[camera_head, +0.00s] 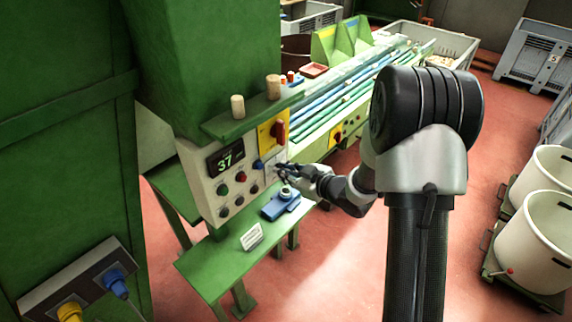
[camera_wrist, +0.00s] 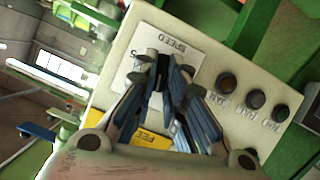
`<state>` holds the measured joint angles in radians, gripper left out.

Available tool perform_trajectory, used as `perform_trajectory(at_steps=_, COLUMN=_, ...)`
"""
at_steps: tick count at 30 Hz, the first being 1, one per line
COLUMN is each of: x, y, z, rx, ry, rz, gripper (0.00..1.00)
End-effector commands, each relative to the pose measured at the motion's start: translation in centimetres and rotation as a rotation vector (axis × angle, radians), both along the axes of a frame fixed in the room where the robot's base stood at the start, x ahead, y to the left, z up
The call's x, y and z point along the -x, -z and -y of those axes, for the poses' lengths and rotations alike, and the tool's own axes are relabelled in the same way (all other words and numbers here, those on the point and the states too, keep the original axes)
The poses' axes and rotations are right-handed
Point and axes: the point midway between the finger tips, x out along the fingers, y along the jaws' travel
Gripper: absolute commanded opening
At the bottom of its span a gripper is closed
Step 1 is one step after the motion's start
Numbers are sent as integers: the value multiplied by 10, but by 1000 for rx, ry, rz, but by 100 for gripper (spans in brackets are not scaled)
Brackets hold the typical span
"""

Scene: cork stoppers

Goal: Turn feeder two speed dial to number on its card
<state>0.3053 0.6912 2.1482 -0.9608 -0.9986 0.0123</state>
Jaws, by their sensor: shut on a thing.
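The control box (camera_head: 205,178) on the green machine has a display (camera_head: 226,161) reading 37. My gripper (camera_head: 281,171) is at the right part of its face. In the wrist view, my gripper (camera_wrist: 166,75) has its fingers closed together over a white plate (camera_wrist: 160,42) marked SPEED. It is shut on the speed dial, which the fingers almost wholly hide; its pointer and setting cannot be read. A yellow label (camera_wrist: 152,140) beginning "FEE" is partly covered by the fingers. A small white card (camera_head: 252,237) stands on the green bench; its writing is too small to read.
A blue device (camera_head: 281,203) lies on the bench just below my gripper. A yellow plate with a red switch (camera_head: 280,131) is just above it. Dark round buttons (camera_wrist: 256,99) sit beside the SPEED plate. Corks (camera_head: 273,87) stand on the shelf above.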

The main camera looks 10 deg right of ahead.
Motion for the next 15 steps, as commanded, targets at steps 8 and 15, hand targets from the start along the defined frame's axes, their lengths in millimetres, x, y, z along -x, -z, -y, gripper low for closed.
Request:
perform_trajectory(at_steps=8, x=-1, y=-3, z=1, rx=-130, ry=0, rz=-92, gripper=0)
perform_trajectory(at_steps=15, x=-2, y=-2, z=2, rx=-182, ry=0, rz=-129, gripper=0)
